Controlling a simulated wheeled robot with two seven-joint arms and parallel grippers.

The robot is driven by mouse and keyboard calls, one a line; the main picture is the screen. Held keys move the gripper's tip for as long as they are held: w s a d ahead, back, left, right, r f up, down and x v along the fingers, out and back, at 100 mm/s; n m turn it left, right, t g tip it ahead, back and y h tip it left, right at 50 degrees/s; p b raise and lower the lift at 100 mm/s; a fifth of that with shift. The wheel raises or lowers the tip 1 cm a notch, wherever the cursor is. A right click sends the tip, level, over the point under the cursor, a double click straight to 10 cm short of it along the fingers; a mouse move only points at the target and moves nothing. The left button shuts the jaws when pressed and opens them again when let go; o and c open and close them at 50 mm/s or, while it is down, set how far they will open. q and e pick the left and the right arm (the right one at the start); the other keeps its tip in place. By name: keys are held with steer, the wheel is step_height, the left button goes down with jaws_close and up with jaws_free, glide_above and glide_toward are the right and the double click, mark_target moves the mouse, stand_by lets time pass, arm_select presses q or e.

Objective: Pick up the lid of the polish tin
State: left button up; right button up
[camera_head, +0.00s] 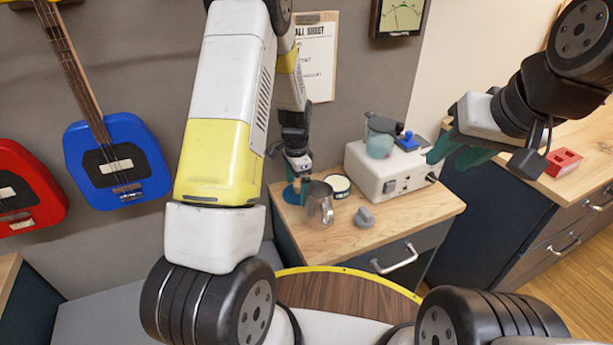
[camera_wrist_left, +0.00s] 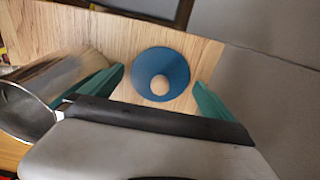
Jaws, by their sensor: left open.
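A round blue lid (camera_head: 291,194) with a pale knob lies on the wooden top of the small cabinet; it also shows in the left wrist view (camera_wrist_left: 176,62). My left gripper (camera_head: 298,183) points down over it, open and empty. In the left wrist view its green fingertips (camera_wrist_left: 159,77) stand on either side of the lid, apart from it. A round open tin (camera_head: 338,184) with a pale inside and dark rim, seemingly the polish tin, stands to the right. My right gripper (camera_head: 447,160) hangs at the right, its green fingers apart and empty.
A metal pitcher (camera_head: 319,206) stands close beside the left gripper, also in the left wrist view (camera_wrist_left: 27,112). A grey knob-like piece (camera_head: 364,217) lies nearer the front. A white appliance (camera_head: 388,179) fills the back right. The cabinet's front right top is clear.

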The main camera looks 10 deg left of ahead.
arm_select(q)
steer(key=c, duration=1.2)
steer(key=shift+c, duration=0.2)
steer(key=shift+r, duration=0.1)
